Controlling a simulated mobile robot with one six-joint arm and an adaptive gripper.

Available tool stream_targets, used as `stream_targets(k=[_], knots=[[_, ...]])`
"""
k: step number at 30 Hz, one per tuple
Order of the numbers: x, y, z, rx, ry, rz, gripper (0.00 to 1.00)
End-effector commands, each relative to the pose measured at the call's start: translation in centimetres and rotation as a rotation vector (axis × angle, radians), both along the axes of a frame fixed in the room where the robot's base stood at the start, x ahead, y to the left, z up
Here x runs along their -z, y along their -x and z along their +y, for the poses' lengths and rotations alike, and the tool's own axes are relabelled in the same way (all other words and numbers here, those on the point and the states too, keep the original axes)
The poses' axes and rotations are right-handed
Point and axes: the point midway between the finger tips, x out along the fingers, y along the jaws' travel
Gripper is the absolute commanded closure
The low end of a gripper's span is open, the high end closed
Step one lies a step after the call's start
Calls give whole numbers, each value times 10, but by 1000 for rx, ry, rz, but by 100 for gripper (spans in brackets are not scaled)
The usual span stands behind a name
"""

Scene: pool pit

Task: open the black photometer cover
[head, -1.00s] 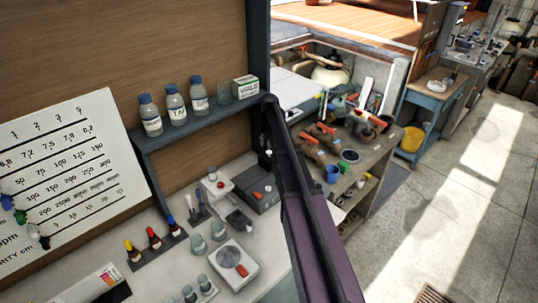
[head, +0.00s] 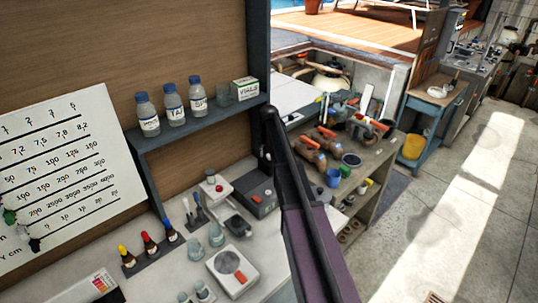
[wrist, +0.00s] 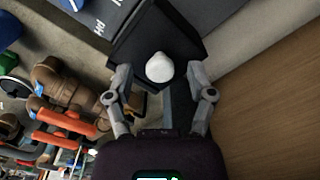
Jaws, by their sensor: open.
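In the wrist view, a black square cover (wrist: 137,42) with a rounded white knob (wrist: 160,67) on it lies just ahead of my gripper (wrist: 162,100). The two grey fingers are apart, one on each side below the knob, with nothing visibly held between them. I cannot tell whether a finger touches the cover, and it looks closed or nearly flat from here. In the head view, my arm hides part of the bench's right end, and I cannot make out the cover or the fingertips there.
A dark grey box with a red button (head: 257,194) stands beside my arm. Bottles (head: 173,104) and a vials box (head: 245,89) stand on the shelf (head: 205,124) above. A white device with a grey disc (head: 231,272) and dropper bottles (head: 149,244) occupy the bench.

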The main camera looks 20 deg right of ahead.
Motion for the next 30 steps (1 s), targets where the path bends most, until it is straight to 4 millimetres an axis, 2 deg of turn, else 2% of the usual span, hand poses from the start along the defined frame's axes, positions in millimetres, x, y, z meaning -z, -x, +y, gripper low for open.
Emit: stream_targets(k=[2, 6, 9, 15, 19, 30], knots=[[0, 0, 0, 0, 0, 0, 33], [0, 0, 0, 0, 0, 0, 74], [0, 0, 0, 0, 0, 0, 100], [0, 1, 2, -1, 0, 0, 100], [0, 7, 13, -1, 0, 0, 100], [0, 35, 82, -3, 0, 0, 100]])
